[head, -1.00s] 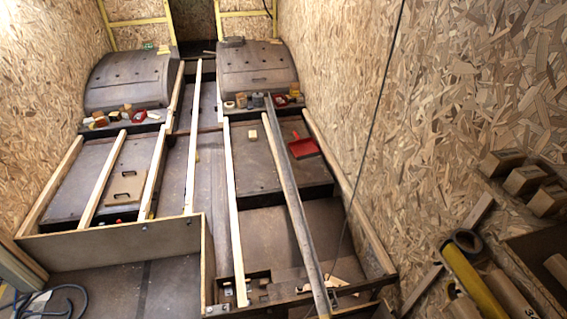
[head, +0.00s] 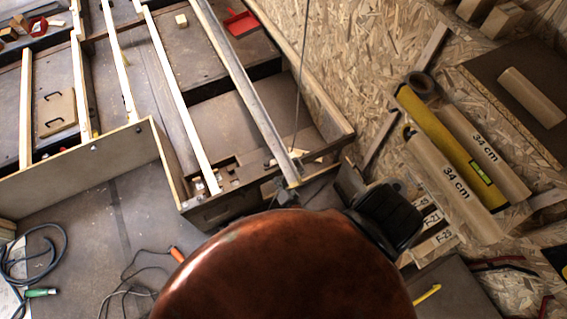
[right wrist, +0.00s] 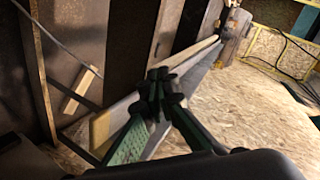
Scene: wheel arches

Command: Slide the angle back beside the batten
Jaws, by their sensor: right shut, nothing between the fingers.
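The angle (head: 247,92) is a long grey metal bar running from the top of the head view to the near end of the floor frame. Its near end looks yellowish. The batten (head: 180,95) is a pale wooden strip to its left, with a clear gap between them. My right gripper (head: 287,188) is small and partly hidden behind my arm, at the angle's near end. In the right wrist view its green fingers (right wrist: 160,80) meet at the tips, empty, in front of the angle (right wrist: 120,107); I cannot tell whether they touch it. My left gripper is out of view.
A red dustpan (head: 243,22) and a small wooden block (head: 181,20) lie near the angle. A dark cable (head: 301,80) hangs right of it. The chipboard wall (head: 370,60) bounds the right side. A yellow level (head: 440,140) and cardboard tubes (head: 485,155) lie at right.

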